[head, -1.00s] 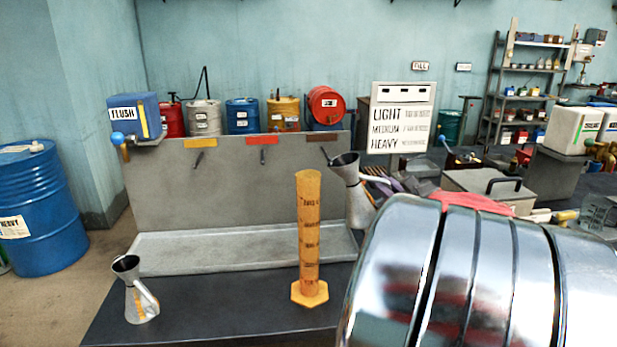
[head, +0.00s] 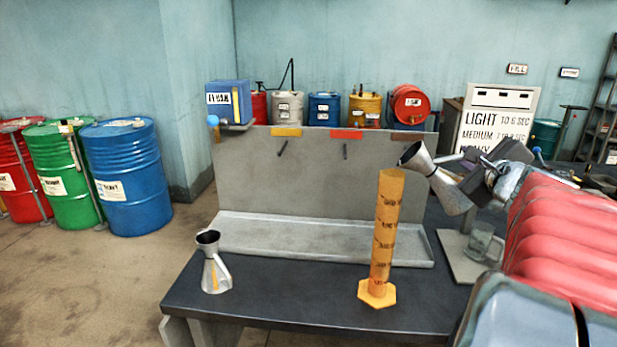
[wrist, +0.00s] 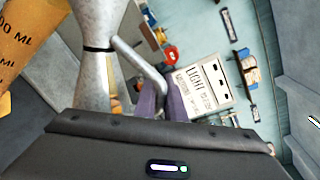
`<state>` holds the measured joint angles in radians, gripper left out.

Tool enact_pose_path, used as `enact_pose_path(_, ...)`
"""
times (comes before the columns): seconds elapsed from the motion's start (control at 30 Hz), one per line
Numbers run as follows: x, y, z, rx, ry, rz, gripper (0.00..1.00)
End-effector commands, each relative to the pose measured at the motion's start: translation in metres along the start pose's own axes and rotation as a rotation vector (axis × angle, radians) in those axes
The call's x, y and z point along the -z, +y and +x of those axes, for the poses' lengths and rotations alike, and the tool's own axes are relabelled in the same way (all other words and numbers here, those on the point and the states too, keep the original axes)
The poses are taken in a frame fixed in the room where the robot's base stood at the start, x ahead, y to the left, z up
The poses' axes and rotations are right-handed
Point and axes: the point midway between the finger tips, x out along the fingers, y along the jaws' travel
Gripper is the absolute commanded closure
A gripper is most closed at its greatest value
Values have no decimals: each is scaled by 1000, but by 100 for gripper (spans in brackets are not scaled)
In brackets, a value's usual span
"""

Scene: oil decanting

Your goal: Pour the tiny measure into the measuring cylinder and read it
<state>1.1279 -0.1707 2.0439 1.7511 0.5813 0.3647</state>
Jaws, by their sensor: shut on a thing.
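The measuring cylinder (head: 384,245) is amber with dark graduation marks and stands upright on its hexagonal foot on the dark bench. My gripper (head: 483,186) is shut on a small waisted metal measure (head: 446,186), to the right of the cylinder's upper part. This measure is tilted left, its dark mouth just above and right of the cylinder's rim. In the wrist view the held measure (wrist: 97,75) and its handle show beside the cylinder (wrist: 28,35). No liquid stream or level can be made out. A similar metal measure (head: 214,268) stands upright at the bench's left.
A grey tray (head: 320,245) with a back panel lies behind the cylinder. A blue FLUSH box (head: 228,100) sits at the panel's left. A glass vessel (head: 482,243) stands on the right under my arm. The bench (head: 290,293) is clear between the standing measure and cylinder.

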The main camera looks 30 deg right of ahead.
Motion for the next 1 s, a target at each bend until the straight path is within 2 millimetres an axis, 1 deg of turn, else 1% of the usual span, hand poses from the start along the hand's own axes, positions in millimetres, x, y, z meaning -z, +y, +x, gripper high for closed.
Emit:
enact_pose_path(0.2,-5,-5,-1,2,9,-42,100)
enact_pose_path(1.0,-20,-16,-3,0,33,-163,100)
